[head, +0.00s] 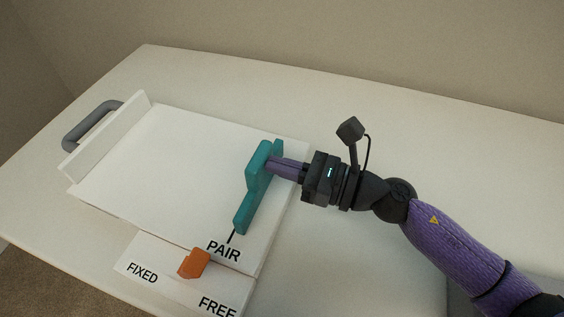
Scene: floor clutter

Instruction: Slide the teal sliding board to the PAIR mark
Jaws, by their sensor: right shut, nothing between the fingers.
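The teal sliding board (252,190) stands across the right part of a white tray-like base (165,165). Its near end is beside a black line that leads to the PAIR mark (223,251). My right gripper (272,165) comes in from the right and is shut, with nothing held. Its fingertips are at the right side of the teal board's upper part and appear to touch it. My left gripper is not in view.
An orange block (194,263) sits on the front label plate (165,272), between the words FIXED and FREE. A grey handle (88,122) is at the base's left end, behind a raised white wall (108,135). The white table (370,240) is clear to the right.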

